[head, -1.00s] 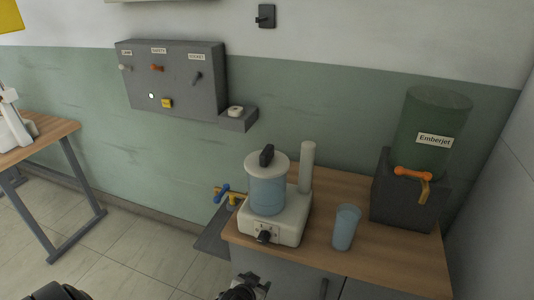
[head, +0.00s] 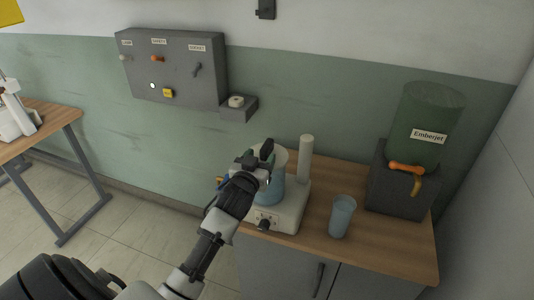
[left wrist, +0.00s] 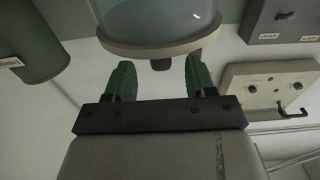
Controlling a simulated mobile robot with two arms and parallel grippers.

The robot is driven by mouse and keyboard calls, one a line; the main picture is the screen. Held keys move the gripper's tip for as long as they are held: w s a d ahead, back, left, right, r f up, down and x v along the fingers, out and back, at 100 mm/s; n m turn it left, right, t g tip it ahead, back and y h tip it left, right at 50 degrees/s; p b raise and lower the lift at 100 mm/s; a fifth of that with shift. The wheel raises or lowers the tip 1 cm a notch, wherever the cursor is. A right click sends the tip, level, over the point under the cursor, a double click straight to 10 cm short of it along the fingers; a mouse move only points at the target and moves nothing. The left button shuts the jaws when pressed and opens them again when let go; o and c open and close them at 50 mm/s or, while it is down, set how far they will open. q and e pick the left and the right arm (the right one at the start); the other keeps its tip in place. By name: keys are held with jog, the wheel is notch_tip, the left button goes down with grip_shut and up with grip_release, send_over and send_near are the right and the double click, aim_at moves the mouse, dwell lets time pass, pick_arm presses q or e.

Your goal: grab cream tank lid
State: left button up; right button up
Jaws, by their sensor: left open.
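The cream tank lid (head: 281,155) sits on the clear, bluish tank (head: 273,188) of the white machine on the wooden counter. Its dark knob (head: 267,149) stands on top. My left gripper (head: 255,158) is at the knob and hides part of the lid and tank. In the left wrist view, the lid rim (left wrist: 160,50) shows beyond the open green fingers (left wrist: 160,78), with the dark knob (left wrist: 161,64) in line with the gap between them. I cannot tell whether they touch it. My right gripper is not in view.
A white post (head: 306,157) rises close behind the tank. A blue cup (head: 341,217) stands right of the machine. A green Emberjet tank (head: 424,125) on a dark base is farther right. A grey control box (head: 172,68) hangs on the wall.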

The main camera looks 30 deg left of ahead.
aim_at(263, 153)
pick_arm(q)
jog(key=shift+w+a+r+p, duration=0.2)
jog(key=shift+w+p, duration=0.1)
jog(key=shift+w, duration=0.1)
jog(key=p+x, duration=0.1)
jog(key=x, duration=0.2)
jog(key=shift+w, duration=0.15)
jog(key=shift+w+a+f, duration=0.1)
jog(key=shift+w+f, duration=0.05)
jog(key=shift+w, duration=0.35)
jog(key=shift+s, duration=0.15)
jog(key=shift+c, duration=1)
jog(key=c, duration=0.7)
jog(key=shift+c, duration=0.6)
